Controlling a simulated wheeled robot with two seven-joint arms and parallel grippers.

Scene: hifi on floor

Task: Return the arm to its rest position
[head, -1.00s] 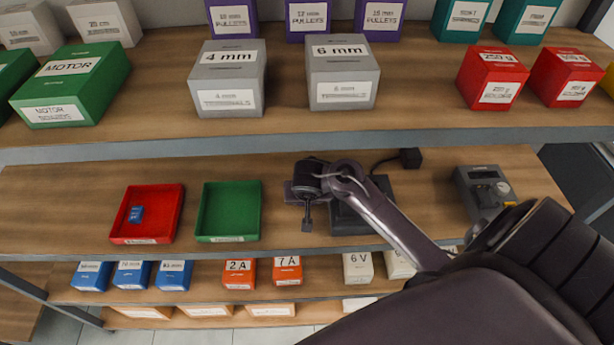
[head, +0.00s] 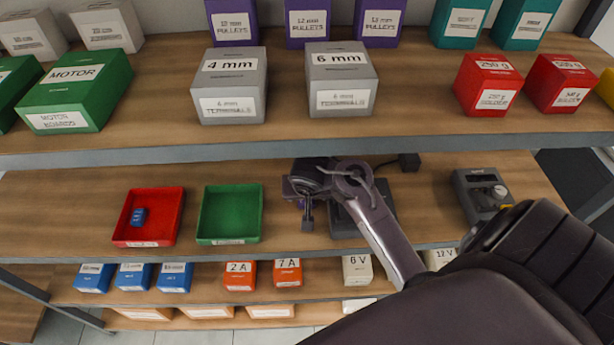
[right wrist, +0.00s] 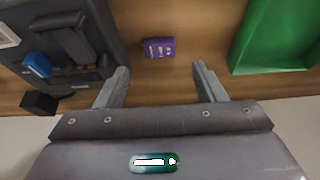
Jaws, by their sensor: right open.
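My right arm (head: 385,235) comes in from the lower right and reaches over the middle shelf. Its gripper (head: 306,218) is above the shelf between the green tray (head: 230,212) and a dark device (head: 343,222) that the arm partly covers. In the right wrist view the gripper (right wrist: 162,82) is open, its two fingers apart with nothing held. A small purple block (right wrist: 158,47) lies on the shelf beyond the fingertips, apart from them. My left gripper is not in view.
A red tray (head: 125,232) holds a small blue block (head: 139,217); the green tray is empty. In the right wrist view another blue block (right wrist: 37,65) sits at the dark device. A grey meter (head: 482,193) stands right. The upper shelf edge (head: 200,155) runs above my arm.

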